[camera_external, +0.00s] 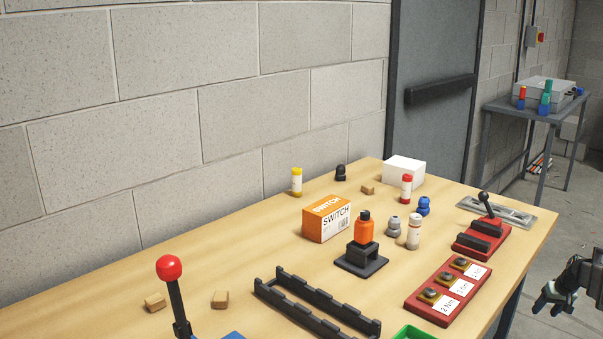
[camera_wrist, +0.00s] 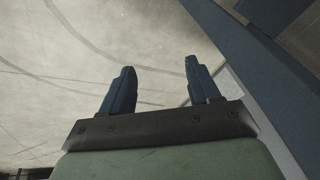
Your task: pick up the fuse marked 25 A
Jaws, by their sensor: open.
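Three small cylinders that look like fuses stand upright on the wooden table: one with a yellow top (camera_external: 296,183), one with a red top (camera_external: 406,189), and a pale one with a greyish top (camera_external: 414,233). Their markings are too small to read, so I cannot tell which is 25 A. My gripper (camera_external: 548,302) is at the right edge of the external view, off the table's right side and away from all three. In the wrist view my gripper (camera_wrist: 159,67) is open and empty, with floor beyond its fingers.
An orange SWITCH box (camera_external: 325,220), a black stand with an orange piece (camera_external: 363,238), a red three-button panel (camera_external: 446,292) and a red lever unit (camera_external: 481,240) crowd the table (camera_external: 235,260). A black rack (camera_external: 315,305) and red-knobbed lever (camera_external: 172,285) stand in front.

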